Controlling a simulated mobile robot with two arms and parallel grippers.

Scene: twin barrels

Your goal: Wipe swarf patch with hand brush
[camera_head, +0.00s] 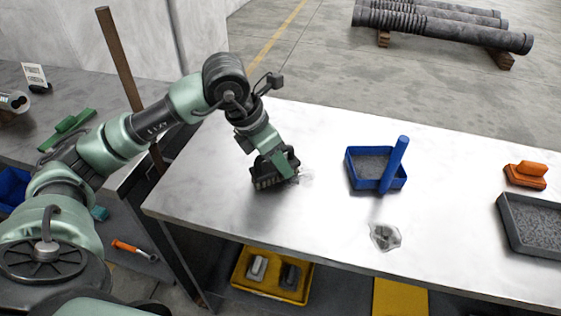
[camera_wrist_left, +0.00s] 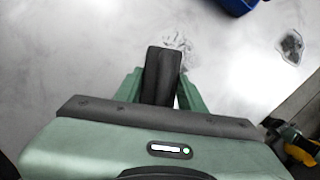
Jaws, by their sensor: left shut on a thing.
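My left gripper (camera_head: 268,158) is shut on a dark hand brush (camera_head: 274,174), whose bristle end is at the bright metal tabletop, near its left end. In the left wrist view, the green fingers (camera_wrist_left: 160,92) clasp the brush's dark handle (camera_wrist_left: 163,72) from both sides. A faint grey swarf patch (camera_head: 305,176) lies just right of the brush and partly behind it; it also shows past the handle in the wrist view (camera_wrist_left: 180,45). A second, darker patch (camera_head: 384,236) lies nearer the table's front edge, also in the wrist view (camera_wrist_left: 291,46). My right gripper is not in view.
A blue tray (camera_head: 352,172) with a blue bar across its right side stands mid-table. An orange block-like object (camera_head: 525,175) and a grey tray (camera_head: 507,222) of granules are at the right. A yellow bin (camera_head: 244,279) sits below the tabletop.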

